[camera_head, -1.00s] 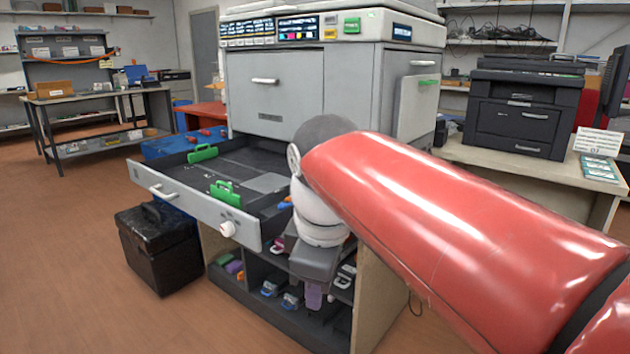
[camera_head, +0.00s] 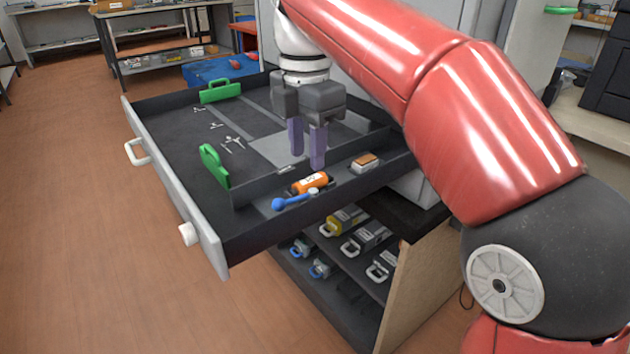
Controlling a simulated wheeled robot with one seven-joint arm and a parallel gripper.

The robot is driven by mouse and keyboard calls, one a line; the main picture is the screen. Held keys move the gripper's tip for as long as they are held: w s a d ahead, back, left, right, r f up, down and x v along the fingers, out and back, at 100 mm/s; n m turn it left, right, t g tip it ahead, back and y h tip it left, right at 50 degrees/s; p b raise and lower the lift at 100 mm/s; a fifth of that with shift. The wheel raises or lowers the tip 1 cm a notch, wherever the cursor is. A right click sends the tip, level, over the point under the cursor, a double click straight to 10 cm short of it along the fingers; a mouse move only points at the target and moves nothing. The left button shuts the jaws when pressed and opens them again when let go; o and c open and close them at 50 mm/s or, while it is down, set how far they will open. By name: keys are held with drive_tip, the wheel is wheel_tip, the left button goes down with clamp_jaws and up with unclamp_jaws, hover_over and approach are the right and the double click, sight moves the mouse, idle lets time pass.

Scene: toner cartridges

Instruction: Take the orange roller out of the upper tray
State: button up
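The upper tray (camera_head: 175,135) is an open dark drawer with a grey front, pulled out from the machine. The orange roller (camera_head: 309,183) is a short orange cylinder with a white label, lying in the narrow compartment along the tray's near right side. My gripper (camera_head: 307,160) points down over the tray, with two purple fingers apart and nothing visible between them. Its fingertips are a little above and behind the roller in the picture, apart from it as far as I can see.
A blue-handled tool (camera_head: 291,202) lies beside the roller, close to it. A brown-topped block (camera_head: 366,162) is in the same compartment to the right. Green handles (camera_head: 214,166) stand in the main compartment with small metal parts. Cartridges (camera_head: 345,220) fill the shelf below.

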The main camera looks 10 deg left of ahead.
sight(310, 179)
drive_tip(key=f+b, duration=0.1)
drive_tip(key=f, duration=0.4)
drive_tip(key=shift+d+f, duration=0.2)
drive_tip(key=shift+c, duration=0.2)
drive_tip(key=c, duration=0.7)
